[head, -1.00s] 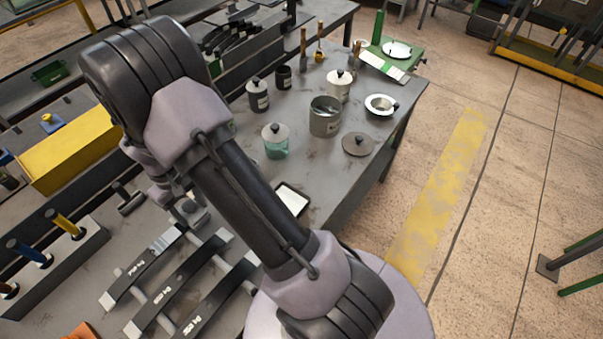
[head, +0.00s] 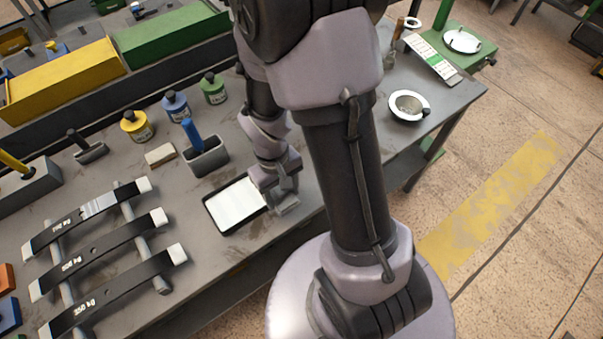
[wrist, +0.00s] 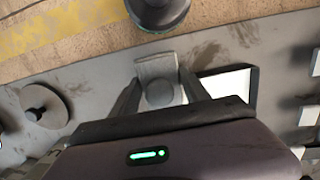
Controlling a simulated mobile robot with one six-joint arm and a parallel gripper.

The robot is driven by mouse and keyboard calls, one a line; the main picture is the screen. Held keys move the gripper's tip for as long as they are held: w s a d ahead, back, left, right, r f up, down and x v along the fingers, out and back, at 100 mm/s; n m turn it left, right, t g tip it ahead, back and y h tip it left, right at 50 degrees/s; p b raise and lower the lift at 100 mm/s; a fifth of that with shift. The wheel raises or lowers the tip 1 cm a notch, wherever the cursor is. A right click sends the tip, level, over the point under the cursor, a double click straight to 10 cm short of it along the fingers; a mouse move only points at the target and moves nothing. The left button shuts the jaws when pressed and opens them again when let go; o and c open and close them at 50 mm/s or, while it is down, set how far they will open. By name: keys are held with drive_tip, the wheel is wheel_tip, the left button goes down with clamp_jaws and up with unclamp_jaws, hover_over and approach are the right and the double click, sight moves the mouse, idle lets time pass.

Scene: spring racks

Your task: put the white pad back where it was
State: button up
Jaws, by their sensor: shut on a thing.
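My gripper (head: 284,190) is low over the bench, just right of the black-rimmed tray in the head view. It is shut on the white pad (head: 287,206), a small pale block that looks greyish here. In the wrist view the pad (wrist: 156,66) sits between the two dark fingers of my gripper (wrist: 158,88), with a round grey knob on it. I cannot tell whether the pad touches the bench. The tray (head: 226,232) has a bright white inside and lies close beside the pad; it also shows in the wrist view (wrist: 254,88).
A holder with a blue handle (head: 207,160) and a beige block (head: 160,154) stand behind the tray. A rack with several dark leaf springs (head: 100,245) is at left. A grey lid (wrist: 44,106) lies left in the wrist view. The bench's front edge is close.

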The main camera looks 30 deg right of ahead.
drive_tip(key=w+d, duration=0.1)
drive_tip(key=d, duration=0.1)
drive_tip(key=w+d, duration=0.2)
drive_tip(key=d, duration=0.1)
drive_tip(key=w+d, duration=0.1)
drive_tip(key=d, duration=0.1)
drive_tip(key=shift+w+d+f+b, duration=0.15)
drive_tip(key=shift+w+f+b, duration=0.2)
drive_tip(key=shift+f+b, duration=0.05)
drive_tip(key=f+b, duration=0.1)
drive_tip(key=f, duration=0.2)
drive_tip(key=shift+w+d+f+b, duration=0.1)
drive_tip(key=shift+d+f+b, duration=0.1)
drive_tip(key=shift+f+b, duration=0.2)
drive_tip(key=shift+r, duration=0.15)
drive_tip(key=shift+f, duration=0.2)
drive_tip(key=o, duration=1.2)
